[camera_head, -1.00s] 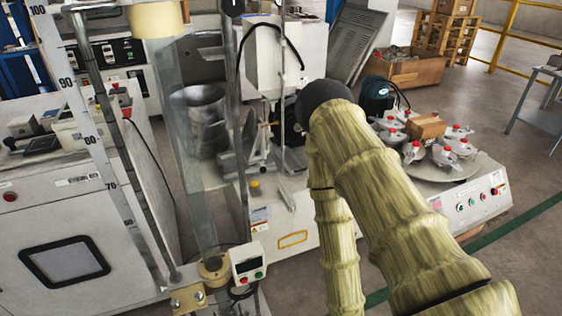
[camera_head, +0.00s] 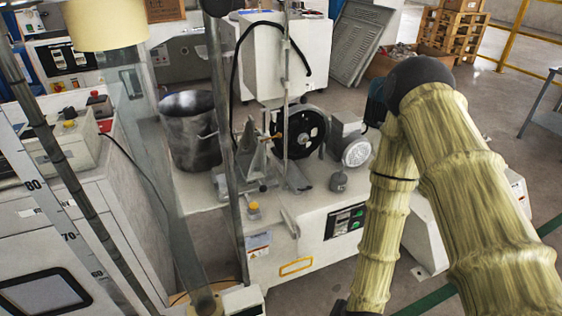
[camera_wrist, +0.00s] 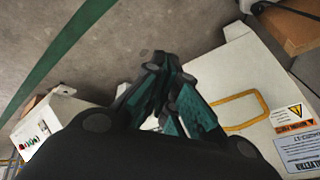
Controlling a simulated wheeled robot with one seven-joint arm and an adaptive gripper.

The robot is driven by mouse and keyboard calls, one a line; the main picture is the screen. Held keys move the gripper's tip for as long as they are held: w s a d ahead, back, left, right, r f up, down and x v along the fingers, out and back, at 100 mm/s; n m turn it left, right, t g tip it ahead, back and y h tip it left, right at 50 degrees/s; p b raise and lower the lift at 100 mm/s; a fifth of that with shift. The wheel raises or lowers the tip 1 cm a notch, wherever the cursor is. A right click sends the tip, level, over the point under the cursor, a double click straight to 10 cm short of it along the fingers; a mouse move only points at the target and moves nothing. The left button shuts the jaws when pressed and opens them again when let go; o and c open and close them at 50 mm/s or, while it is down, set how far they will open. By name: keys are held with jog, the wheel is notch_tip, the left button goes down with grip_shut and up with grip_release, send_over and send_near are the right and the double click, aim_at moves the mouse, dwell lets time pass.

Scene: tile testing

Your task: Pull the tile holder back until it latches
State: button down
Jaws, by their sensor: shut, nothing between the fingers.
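The test machine (camera_head: 290,240) is a white bench with a control panel and warning labels. A grey metal bracket (camera_head: 255,160) stands on its top, left of a black wheel (camera_head: 303,132); this may be the tile holder, but I cannot tell for certain. In the wrist view, my gripper (camera_wrist: 158,62) has dark teal fingers drawn together with nothing between them. It hangs over the floor, left of the white bench front (camera_wrist: 235,75) with a yellow outlined plate. In the head view my arm reaches down at the right of the bench, and the gripper itself does not show.
A dark metal bucket (camera_head: 190,130) stands on the bench's left part. A clear tube and a scale post (camera_head: 62,225) rise at the left, close to the camera. Grey floor (camera_head: 495,95) is open at the right.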

aim_at(255, 154)
jog(key=w+a+r+m+t+b, duration=0.1)
jog(key=w+a+r+m+t, duration=0.35)
jog(key=w+r, duration=0.6)
jog(key=w+a+r+m+t+b, duration=0.1)
jog(key=w+a+r+m+t, duration=0.35)
jog(key=w+r, duration=0.6)
jog(key=w+a+r+m+t+b, duration=0.3)
jog(key=w+a+r+t+b, duration=0.15)
jog(key=a+r, duration=0.4)
jog(key=w+a+b, duration=0.1)
jog(key=w+b, duration=0.3)
jog(key=w, duration=0.5)
jog(key=shift+w+a+f+n+g+y, duration=0.2)
jog(key=shift+f+n+g+y, duration=0.1)
jog(key=shift+g+y, duration=0.15)
jog(key=shift+s+a, duration=0.1)
